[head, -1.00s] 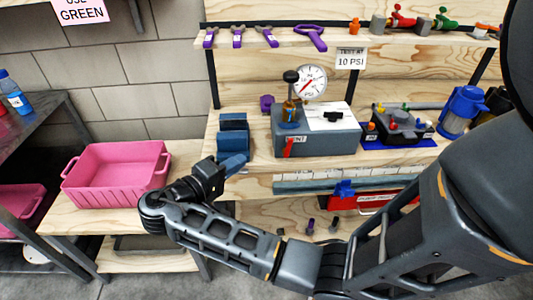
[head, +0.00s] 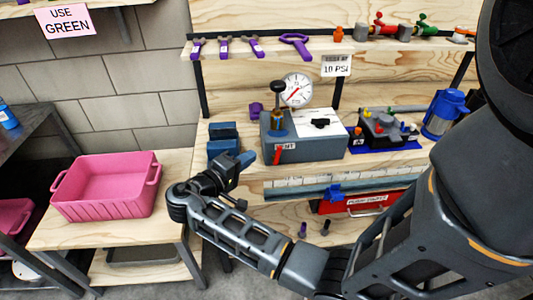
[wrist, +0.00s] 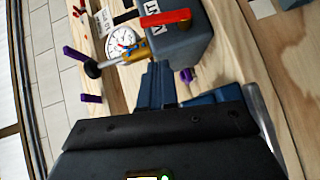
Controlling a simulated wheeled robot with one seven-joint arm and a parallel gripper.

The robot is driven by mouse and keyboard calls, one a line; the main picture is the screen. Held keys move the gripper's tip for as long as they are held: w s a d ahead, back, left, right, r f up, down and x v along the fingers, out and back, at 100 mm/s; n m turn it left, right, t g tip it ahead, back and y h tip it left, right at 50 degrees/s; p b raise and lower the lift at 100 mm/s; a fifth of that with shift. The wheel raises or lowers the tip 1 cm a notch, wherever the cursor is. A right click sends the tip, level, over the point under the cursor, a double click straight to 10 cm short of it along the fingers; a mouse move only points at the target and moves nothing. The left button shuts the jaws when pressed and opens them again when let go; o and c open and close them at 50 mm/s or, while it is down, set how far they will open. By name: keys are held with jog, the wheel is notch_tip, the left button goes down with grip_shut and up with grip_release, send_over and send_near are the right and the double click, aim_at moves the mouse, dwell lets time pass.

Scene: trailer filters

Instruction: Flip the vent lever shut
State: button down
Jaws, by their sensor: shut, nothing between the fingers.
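The vent lever (head: 278,154) is a red handle on the front left of a grey test box (head: 318,148), beside a VENT label. It hangs downward, slightly tilted, in the head view. In the wrist view the red lever (wrist: 166,18) is near the top, across the box face. My gripper (head: 250,157) is shut and empty, just left of the lever, with a small gap visible. Its blue-grey fingers (wrist: 154,80) point towards the box in the wrist view. A round pressure gauge (head: 297,90) stands on the box; it also shows in the wrist view (wrist: 121,40).
Blue blocks (head: 222,132) stand on the bench just behind my gripper. A purple part (head: 256,110) sits left of the box. A black device with coloured knobs (head: 385,130) is to the right. A pink bin (head: 105,185) stands on the lower left table.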

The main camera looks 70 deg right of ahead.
aim_at(278, 156)
jog(key=shift+s+d+f+p, duration=0.25)
jog(key=shift+s+d+p, duration=0.25)
jog(key=shift+s+d, duration=0.5)
jog(key=shift+s+d+f+p, duration=0.25)
jog(key=shift+s+d+p, duration=0.4)
jog(key=shift+s, duration=0.55)
jog(key=shift+d+b, duration=0.2)
jog(key=shift+b, duration=0.3)
jog(key=shift+r+m+y, duration=0.1)
jog(key=shift+m+y, duration=0.2)
